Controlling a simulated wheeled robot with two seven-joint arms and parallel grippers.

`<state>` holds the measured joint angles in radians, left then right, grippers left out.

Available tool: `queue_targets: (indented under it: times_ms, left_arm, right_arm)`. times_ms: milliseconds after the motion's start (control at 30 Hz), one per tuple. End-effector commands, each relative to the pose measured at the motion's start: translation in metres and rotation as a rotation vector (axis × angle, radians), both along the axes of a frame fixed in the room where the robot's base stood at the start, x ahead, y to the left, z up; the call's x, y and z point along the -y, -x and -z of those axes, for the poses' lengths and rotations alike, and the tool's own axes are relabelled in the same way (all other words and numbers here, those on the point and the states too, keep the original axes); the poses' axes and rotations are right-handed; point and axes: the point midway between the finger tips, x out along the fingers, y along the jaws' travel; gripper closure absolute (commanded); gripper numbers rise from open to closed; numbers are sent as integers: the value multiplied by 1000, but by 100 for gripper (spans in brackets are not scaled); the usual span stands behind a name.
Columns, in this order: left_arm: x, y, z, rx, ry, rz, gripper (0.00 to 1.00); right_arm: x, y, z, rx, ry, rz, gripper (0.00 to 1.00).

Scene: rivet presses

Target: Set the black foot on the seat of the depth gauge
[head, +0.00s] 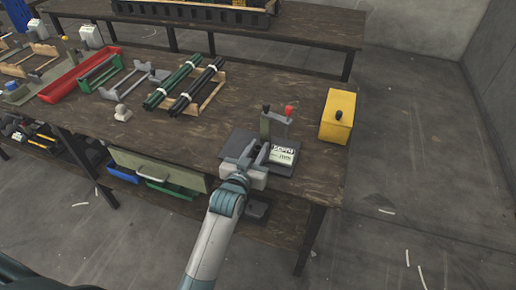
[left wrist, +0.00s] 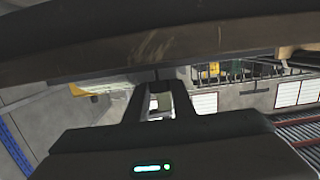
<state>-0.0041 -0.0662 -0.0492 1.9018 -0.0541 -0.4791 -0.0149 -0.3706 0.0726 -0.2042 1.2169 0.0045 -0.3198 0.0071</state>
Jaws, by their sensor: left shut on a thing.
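The depth gauge (head: 283,156) stands near the right end of the wooden bench, a dark plate with a white label. Behind it stand uprights, one with a red knob (head: 288,111) and one with a black knob. My left gripper (head: 254,153) is at the gauge's left front side. It is shut on a small dark piece, which I take for the black foot; the fingers mostly hide it. In the left wrist view the fingers (left wrist: 160,90) come close together below a broad dark band. The seat is not clearly visible. My right gripper is not in view.
A yellow box (head: 338,117) with a black knob stands right of the gauge. Dark and green rods (head: 184,87) lie in a wooden rack further left, near a red tray (head: 79,75). A small pale object (head: 122,113) sits at the front. Bench surface left of the gauge is clear.

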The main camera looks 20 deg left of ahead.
Motion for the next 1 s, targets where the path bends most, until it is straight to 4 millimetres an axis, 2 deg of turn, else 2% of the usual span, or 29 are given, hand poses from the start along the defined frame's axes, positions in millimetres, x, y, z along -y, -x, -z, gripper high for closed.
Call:
queue_targets:
  times_ms: [567,600,633,1000]
  left_arm:
    - [0,2,19,-16,-2,0,99]
    - [0,2,20,-17,-2,0,68]
    - [0,2,20,-18,-2,0,61]
    - [1,2,20,-18,0,2,59]
  right_arm:
    - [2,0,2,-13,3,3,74]
    - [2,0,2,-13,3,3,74]
    - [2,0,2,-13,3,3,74]
    - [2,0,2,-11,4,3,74]
